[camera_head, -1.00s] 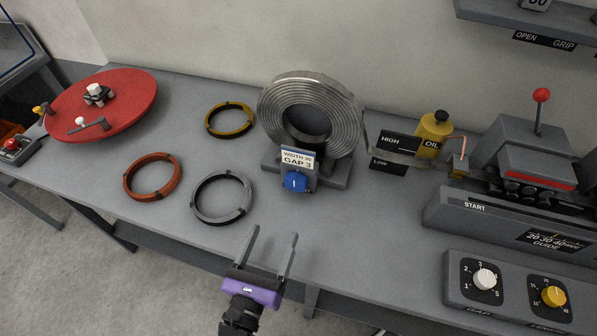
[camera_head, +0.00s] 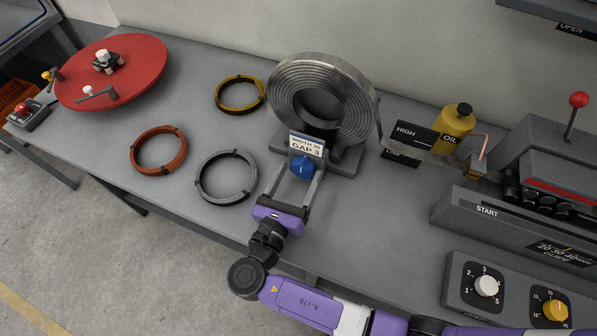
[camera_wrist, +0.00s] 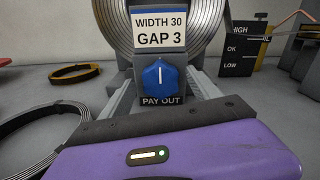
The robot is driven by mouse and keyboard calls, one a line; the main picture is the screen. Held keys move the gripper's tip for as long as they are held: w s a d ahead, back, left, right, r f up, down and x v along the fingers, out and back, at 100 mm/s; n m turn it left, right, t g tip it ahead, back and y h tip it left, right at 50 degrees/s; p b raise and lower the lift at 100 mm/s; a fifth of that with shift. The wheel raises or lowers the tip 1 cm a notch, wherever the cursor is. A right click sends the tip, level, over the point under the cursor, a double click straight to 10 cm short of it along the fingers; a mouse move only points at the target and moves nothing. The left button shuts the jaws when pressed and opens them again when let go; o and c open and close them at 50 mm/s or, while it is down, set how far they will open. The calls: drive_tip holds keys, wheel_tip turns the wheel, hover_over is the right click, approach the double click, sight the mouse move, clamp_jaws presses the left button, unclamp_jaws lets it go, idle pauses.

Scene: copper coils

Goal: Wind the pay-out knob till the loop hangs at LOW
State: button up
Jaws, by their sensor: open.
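The blue pay-out knob (camera_head: 302,167) is on the front of the coil stand, under a "WIDTH 30 GAP 3" label. It also shows in the wrist view (camera_wrist: 160,76), above the words PAY OUT, with a white pointer mark pointing up. My gripper (camera_head: 300,175) is open, its two fingers reaching along either side of the knob; I cannot tell whether they touch it. The metal strip (camera_head: 424,157) runs from the coil (camera_head: 283,92) to the machine at right, crossing in front of the level board (camera_head: 406,134). HIGH reads above the strip; the lower lettering is partly hidden by it.
The yellow oil can (camera_head: 453,124) stands behind the strip. Grey (camera_head: 204,191), orange (camera_head: 145,167) and yellow (camera_head: 220,103) rings lie left of the stand. A control box (camera_head: 525,295) with white and yellow knobs is at the front right. Bench between stand and box is clear.

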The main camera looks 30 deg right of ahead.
drive_tip(key=shift+w+d, duration=0.1)
drive_tip(key=shift+d, duration=0.1)
drive_tip(key=shift+c, duration=0.2)
drive_tip(key=c, duration=1.3)
drive_tip(key=shift+c, duration=0.2)
drive_tip(key=shift+m, duration=0.4)
